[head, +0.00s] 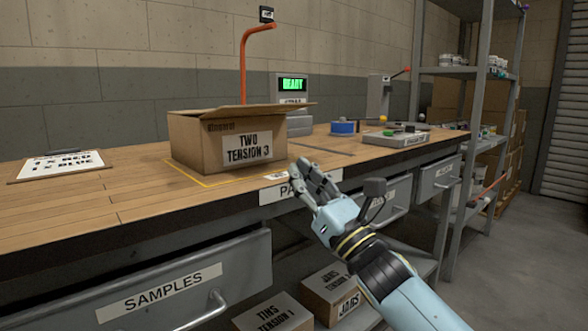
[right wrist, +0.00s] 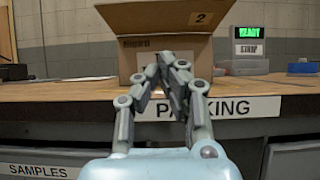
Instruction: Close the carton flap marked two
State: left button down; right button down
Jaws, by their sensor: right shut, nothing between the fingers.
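The cardboard carton (head: 205,146) stands on the workbench inside a yellow outline, with a label reading TWO TENSION 3 on its front. In the head view a flap (head: 295,108) sticks out at its right, roughly level. In the right wrist view the carton (right wrist: 140,58) is straight ahead, and a flap marked 2 (right wrist: 203,18) stands raised at its top. My right gripper (head: 306,168) is shut and empty, in front of the bench edge and right of the carton, apart from it in the head view. My left gripper is not in view.
A clipboard (head: 60,164) lies left on the bench. A scale with a green READY display (head: 292,86) and a blue tape roll (head: 343,127) stand behind and right. An orange curved post (head: 243,70) rises behind the carton. Drawers (head: 150,285) are below.

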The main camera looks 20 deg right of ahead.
send_near(262, 109)
jog(key=w, duration=0.2)
jog(key=w+a+f, duration=0.1)
jog(key=shift+w+f+p, duration=0.1)
jog(key=shift+w+p, duration=0.05)
jog(key=shift+p, duration=0.2)
jog(key=r, duration=0.1)
jog(key=r+p, duration=0.1)
jog(key=shift+w+a+r, duration=0.15)
jog(key=shift+w+r, duration=0.25)
jog(key=shift+r, duration=0.45)
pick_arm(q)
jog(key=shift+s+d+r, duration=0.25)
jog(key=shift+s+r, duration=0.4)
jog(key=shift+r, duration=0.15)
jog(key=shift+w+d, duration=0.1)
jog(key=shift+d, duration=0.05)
